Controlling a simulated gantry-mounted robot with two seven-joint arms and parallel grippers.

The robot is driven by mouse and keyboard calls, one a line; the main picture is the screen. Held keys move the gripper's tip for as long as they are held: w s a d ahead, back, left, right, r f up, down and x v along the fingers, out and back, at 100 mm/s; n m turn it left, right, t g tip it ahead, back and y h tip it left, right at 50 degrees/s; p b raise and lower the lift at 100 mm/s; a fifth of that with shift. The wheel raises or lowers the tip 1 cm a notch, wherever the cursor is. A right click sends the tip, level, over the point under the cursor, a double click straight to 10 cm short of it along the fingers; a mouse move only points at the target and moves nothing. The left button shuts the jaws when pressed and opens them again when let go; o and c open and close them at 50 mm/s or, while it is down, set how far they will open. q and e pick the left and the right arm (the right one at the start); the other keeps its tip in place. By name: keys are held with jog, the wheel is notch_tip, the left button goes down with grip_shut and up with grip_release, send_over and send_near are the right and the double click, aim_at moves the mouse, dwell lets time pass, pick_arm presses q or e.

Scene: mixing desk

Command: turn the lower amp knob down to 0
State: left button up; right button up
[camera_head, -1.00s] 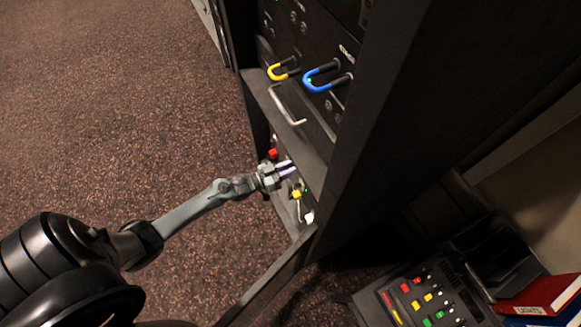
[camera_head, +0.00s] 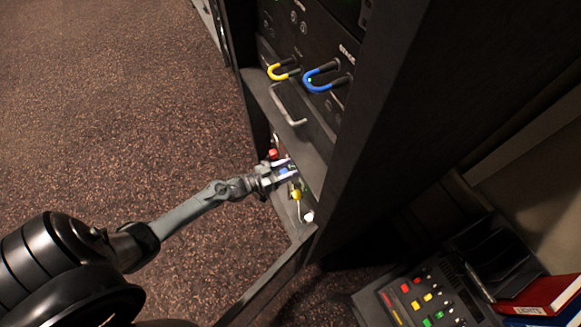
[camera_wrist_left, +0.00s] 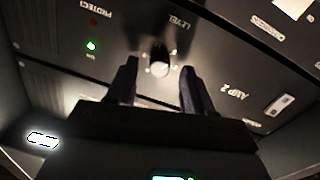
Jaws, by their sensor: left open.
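The amp knob (camera_wrist_left: 160,62) is a small round dark knob with a pale face, under the printed word LEVEL on a dark panel (camera_wrist_left: 225,62) marked AMP 2. The lettering appears upside down in the left wrist view. My left gripper (camera_wrist_left: 157,88) is open, with one finger on each side of the knob in that view. Whether the fingers touch it cannot be told. In the head view my left gripper (camera_head: 286,169) reaches into the lower part of the rack, where the knob cannot be made out. My right gripper is not in view.
A green light (camera_wrist_left: 91,46) is lit on the amp panel. A metal handle (camera_head: 288,106) and yellow (camera_head: 281,72) and blue (camera_head: 322,82) cables are above my gripper. Red (camera_head: 273,154), yellow (camera_head: 295,194) and white (camera_head: 308,216) plugs are near it. The rack side (camera_head: 385,130) stands at right.

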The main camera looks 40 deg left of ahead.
pick_arm(q)
jog(key=v, duration=0.9)
jog(key=shift+s, duration=0.35)
jog(key=shift+a, duration=0.1)
